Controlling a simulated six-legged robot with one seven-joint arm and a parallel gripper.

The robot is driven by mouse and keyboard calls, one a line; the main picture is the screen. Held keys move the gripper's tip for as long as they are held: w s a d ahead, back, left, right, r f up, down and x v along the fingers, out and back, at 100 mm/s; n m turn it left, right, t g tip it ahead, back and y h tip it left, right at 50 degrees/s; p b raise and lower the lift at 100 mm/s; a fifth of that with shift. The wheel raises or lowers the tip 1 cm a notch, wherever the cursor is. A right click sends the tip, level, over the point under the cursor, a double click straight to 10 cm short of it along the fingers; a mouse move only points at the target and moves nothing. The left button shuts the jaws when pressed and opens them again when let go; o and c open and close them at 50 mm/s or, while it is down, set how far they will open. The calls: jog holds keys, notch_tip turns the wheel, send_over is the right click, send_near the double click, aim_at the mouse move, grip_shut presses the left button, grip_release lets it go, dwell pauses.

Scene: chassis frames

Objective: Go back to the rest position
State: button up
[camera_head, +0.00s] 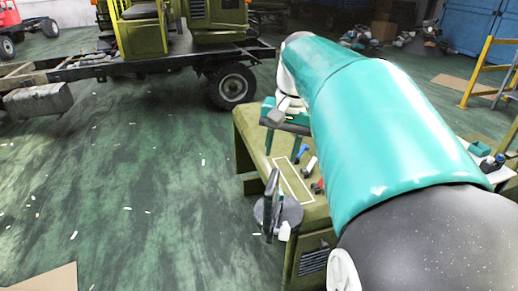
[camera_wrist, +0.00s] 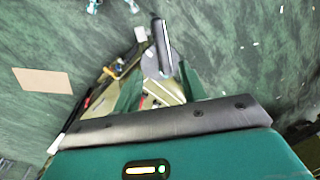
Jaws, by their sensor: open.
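My gripper (camera_head: 282,146) hangs above the olive-green workbench (camera_head: 242,135), with its two teal fingers apart and pointing down. Nothing shows between the fingers. In the wrist view my gripper (camera_wrist: 160,92) also appears open, with one finger on each side and the bench below. My teal arm crosses the right half of the head view and hides much of the bench.
A round grey disc with a dark upright plate (camera_head: 272,200) stands at the bench's near corner. Small tools, one blue-handled (camera_head: 301,153), lie beside a pale outlined rectangle. A truck chassis (camera_head: 150,62) stands behind. A yellow rail (camera_head: 480,75) is at right. Open green floor lies left.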

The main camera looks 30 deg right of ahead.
dwell(0.4)
jog(key=s+a+f+n+t, duration=0.2)
jog(key=s+a+f+n, duration=0.2)
jog(key=a, duration=0.5)
jog(key=s+a+f+n+t+h, duration=0.1)
jog(key=s+a+f+n, duration=0.3)
jog(key=a, duration=0.6)
jog(key=shift+f+n+t, duration=0.6)
jog(key=shift+t, duration=0.1)
jog(key=shift+s+d, duration=0.1)
jog(key=shift+s, duration=0.05)
